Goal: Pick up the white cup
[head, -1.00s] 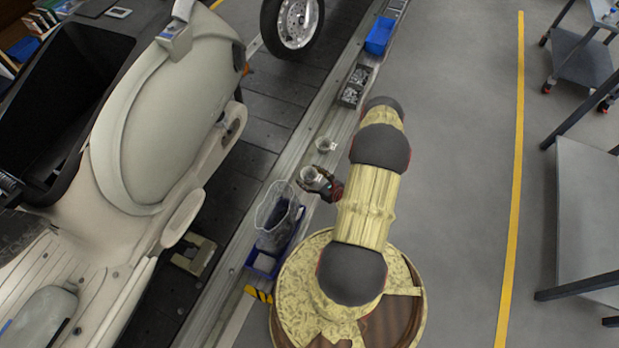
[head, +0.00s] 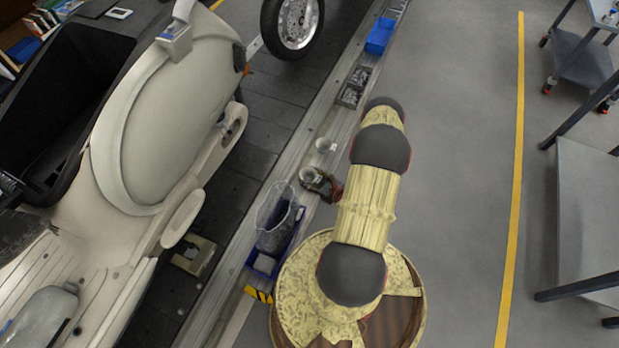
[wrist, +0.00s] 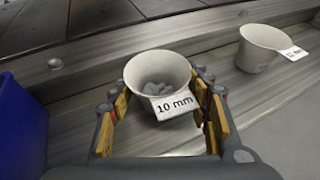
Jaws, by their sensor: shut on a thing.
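A white cup (wrist: 157,72) with a "10 mm" label and small grey pieces inside stands upright between the fingers of my gripper (wrist: 162,110) in the wrist view. The gripper is shut on its sides. The fingers hide part of the cup's lower body, and I cannot tell whether its base touches the ledge. In the head view the cup (head: 309,175) is at the tip of my gripper (head: 320,182), over the conveyor's edge ledge. A second white cup (wrist: 259,47), with a label that seems to read "12 mm", stands to the right, apart from the gripper.
The second cup (head: 325,146) stands close by on the ledge. A blue bin (head: 264,263) with a clear bag (head: 277,210) is below left; its blue wall (wrist: 20,125) shows in the wrist view. Grey part trays (head: 354,87) lie farther up. A pale scooter body (head: 160,120) stands on the conveyor.

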